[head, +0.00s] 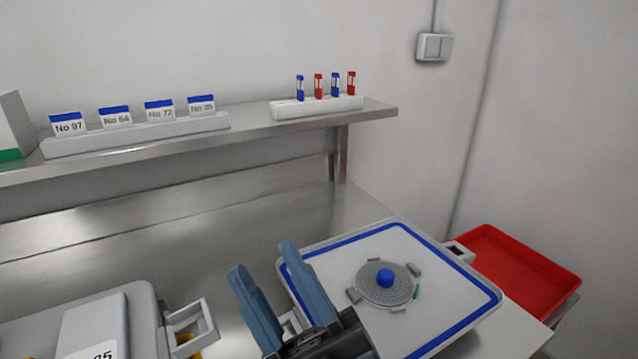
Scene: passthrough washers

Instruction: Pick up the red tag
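Two slim red tags stand upright in a white rack (318,107) at the right end of the steel shelf. One red tag (318,86) is second from the left and the other red tag (351,83) is at the right end. They alternate with two blue tags, one blue tag (300,89) at the left end and another blue tag (335,85) between the reds. My gripper (264,257) is at the bottom middle, well below and in front of the rack. Its two blue-grey fingers are apart with nothing visible between them.
A white tray (445,252) with blue edging and a round grey disc (375,285) lies right of my gripper. A red bin (520,270) is further right. A grey box (140,300) with a handle is at lower left. Numbered cards (160,111) line the shelf (250,122).

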